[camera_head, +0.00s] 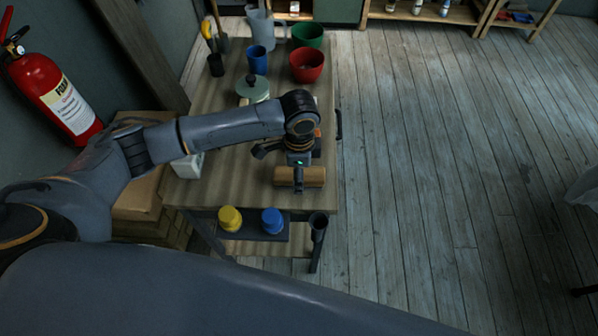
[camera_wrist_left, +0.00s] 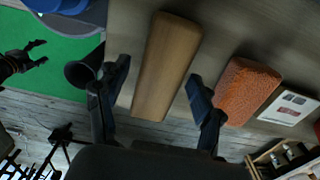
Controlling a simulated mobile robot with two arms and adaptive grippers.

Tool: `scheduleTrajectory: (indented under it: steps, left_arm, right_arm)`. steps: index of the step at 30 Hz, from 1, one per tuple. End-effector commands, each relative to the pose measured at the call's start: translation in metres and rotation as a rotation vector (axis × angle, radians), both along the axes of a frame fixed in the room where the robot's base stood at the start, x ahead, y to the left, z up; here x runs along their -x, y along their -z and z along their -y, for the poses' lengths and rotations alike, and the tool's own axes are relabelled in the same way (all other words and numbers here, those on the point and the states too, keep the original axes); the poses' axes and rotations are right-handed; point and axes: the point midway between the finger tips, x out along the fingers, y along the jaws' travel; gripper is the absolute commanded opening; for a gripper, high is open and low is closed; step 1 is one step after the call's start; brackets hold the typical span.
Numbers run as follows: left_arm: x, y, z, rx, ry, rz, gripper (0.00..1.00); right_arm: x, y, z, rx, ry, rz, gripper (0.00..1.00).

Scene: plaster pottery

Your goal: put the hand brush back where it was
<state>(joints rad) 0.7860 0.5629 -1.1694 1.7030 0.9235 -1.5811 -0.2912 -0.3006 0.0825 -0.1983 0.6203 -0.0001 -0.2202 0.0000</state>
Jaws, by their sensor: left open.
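A long tan wooden block (camera_head: 314,176), which looks like the back of the hand brush, lies crosswise near the front of the table (camera_head: 215,185); no bristles show. My left gripper (camera_head: 299,185) is above it, pointing down. In the left wrist view the wooden block (camera_wrist_left: 166,68) lies between the fingertips of my left gripper (camera_wrist_left: 157,85), which is open, with a gap on both sides. I cannot tell how high the fingers are above the table. A dark claw shape (camera_wrist_left: 22,60) at the left of the wrist view may be my right gripper; its jaws are unclear.
An orange sponge-like block (camera_wrist_left: 247,90) lies beside the wooden one, with a white card (camera_wrist_left: 288,105) beyond. A dark tube (camera_head: 318,222) is at the table's front corner. Yellow (camera_head: 229,219) and blue (camera_head: 272,221) jars stand below. A red bowl (camera_head: 307,65) and lidded pot (camera_head: 253,89) stand farther back.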

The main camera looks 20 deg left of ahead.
Motion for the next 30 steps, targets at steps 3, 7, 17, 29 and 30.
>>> scheduleTrajectory:
  steps: [3,7,17,29,30]
  left_arm:
    - [-0.002,-0.017,0.0,0.002,0.0,0.006,0.67]
    - [-0.002,-0.045,0.001,0.003,0.002,0.007,0.67]
    - [-0.001,-0.105,0.001,0.002,0.0,0.004,0.67]
    - [0.0,-0.118,0.0,0.001,0.0,0.0,0.67]
    - [0.0,-0.118,0.001,0.001,0.0,0.0,0.67]
  right_arm:
    - [0.0,0.004,-0.001,-0.001,0.0,0.0,0.67]
    - [0.0,0.009,-0.002,-0.002,0.0,0.0,0.67]
    - [0.0,0.017,-0.005,-0.006,-0.001,0.0,0.67]
    - [0.0,0.018,-0.005,-0.006,-0.002,0.0,0.67]
    - [0.0,0.018,-0.005,-0.006,-0.002,0.0,0.67]
